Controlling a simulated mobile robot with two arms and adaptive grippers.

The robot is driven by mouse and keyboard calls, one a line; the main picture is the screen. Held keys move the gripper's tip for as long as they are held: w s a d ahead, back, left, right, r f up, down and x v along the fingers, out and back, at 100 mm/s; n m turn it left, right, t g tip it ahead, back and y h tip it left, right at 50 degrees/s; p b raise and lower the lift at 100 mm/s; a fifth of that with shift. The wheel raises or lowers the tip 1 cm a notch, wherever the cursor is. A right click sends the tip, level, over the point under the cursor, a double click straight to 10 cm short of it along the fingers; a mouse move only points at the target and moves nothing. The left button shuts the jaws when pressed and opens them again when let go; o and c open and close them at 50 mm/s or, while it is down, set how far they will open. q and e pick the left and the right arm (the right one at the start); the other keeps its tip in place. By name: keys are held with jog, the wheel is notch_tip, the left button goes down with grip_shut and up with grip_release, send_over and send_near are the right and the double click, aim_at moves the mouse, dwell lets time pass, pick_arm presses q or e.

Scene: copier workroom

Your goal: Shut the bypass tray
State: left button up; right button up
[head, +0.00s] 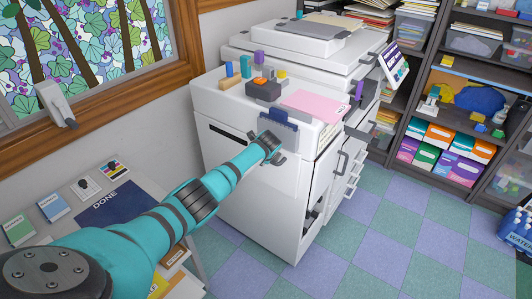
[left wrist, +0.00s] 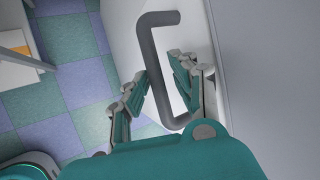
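The white copier (head: 250,190) stands against the wall in the head view. My left arm reaches to its near side, and my left gripper (head: 272,148) is close to its upper edge, below a dark blue piece. In the left wrist view, a grey C-shaped handle (left wrist: 153,55) is fixed to a white panel (left wrist: 125,35). I cannot tell for sure whether this panel is the bypass tray. My left gripper (left wrist: 158,66) has its fingers apart, one on each side of the handle's long bar. A gap shows beside the bar. My right gripper is not in view.
A pink sheet (head: 315,104) and small coloured items lie on the copier top. A side table (head: 155,190) with cards and a DONE mat stands at lower left. Shelves (head: 440,110) line the right. The checkered floor (head: 380,225) right of the copier is clear.

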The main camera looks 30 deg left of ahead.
pick_arm(q)
jog(key=v, duration=1)
jog(key=shift+r, duration=0.3)
jog(key=shift+s+f, duration=0.1)
jog(key=shift+s, duration=0.05)
jog(key=s+d+f+n+g+h, duration=0.1)
jog(key=s+d+f+n, duration=0.1)
jog(key=s+f, duration=0.75)
jog(key=s+d+f+n+g+h, duration=0.1)
jog(key=s+d+f+n, duration=0.3)
jog(key=f, duration=1)
jog(key=s+f+n+g, duration=0.1)
jog(key=s+f, duration=0.7)
jog(key=f, duration=0.4)
jog(key=s+d+f+n+g, duration=0.1)
jog(key=s+f, duration=0.4)
jog(key=s, duration=0.7)
jog(key=s+d+f+n+h, duration=0.1)
jog(key=s+d+f+n, duration=0.3)
jog(key=s, duration=0.9)
jog(key=s+d+f+n+g+h, duration=0.1)
jog(key=s+d+f+n, duration=0.2)
jog(key=s, duration=0.9)
notch_tip(320, 180, down, 3)
jog(key=shift+s+d+r+g, duration=0.1)
jog(key=shift+s+d+g, duration=0.2)
jog(key=shift+d, duration=0.15)
